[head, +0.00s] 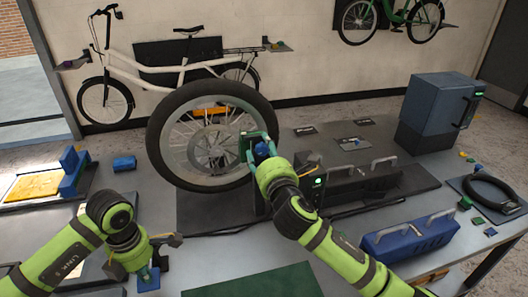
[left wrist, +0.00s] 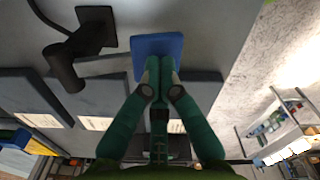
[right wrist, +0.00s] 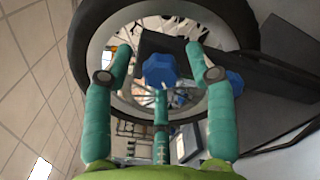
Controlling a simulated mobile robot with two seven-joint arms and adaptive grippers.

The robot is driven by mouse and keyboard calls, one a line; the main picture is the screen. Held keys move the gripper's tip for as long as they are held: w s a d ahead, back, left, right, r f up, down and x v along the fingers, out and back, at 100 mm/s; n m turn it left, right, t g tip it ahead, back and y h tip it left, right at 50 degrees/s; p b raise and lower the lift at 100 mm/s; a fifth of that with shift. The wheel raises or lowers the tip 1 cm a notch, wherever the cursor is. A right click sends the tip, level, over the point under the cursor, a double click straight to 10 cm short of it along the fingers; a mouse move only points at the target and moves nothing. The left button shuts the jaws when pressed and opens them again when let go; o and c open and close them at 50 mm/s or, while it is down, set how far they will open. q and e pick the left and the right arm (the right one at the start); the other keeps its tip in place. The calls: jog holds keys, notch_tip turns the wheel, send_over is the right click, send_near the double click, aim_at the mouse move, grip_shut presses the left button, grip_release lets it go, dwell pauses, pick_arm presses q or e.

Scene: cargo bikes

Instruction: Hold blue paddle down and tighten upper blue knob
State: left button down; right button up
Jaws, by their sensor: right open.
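The blue paddle (left wrist: 157,46) is a flat square plate in the left wrist view; its lower edge is hidden behind my fingertips. It also shows in the head view (head: 148,280) at the front table edge. My left gripper (left wrist: 159,66) has its fingers together over the paddle; contact is unclear. One blue knob (right wrist: 159,70) lies between the spread fingers of my right gripper (right wrist: 160,55), beside the wheel. The fingers look apart from it. A second blue knob (right wrist: 233,83) is just right of the right finger. In the head view, a blue knob (head: 264,150) shows at my right gripper (head: 258,142).
A bicycle wheel (head: 160,158) stands upright in a stand behind my right gripper. A blue toolbox (head: 410,240) and a dark cabinet (head: 430,112) are at right. A green mat (head: 255,281) lies at the front. A yellow-topped tray (head: 35,186) is at left.

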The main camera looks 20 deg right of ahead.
grip_shut()
pick_arm(q)
jog(key=shift+a, duration=0.1)
pick_arm(e)
jog(key=shift+r, duration=0.15)
dwell(0.3)
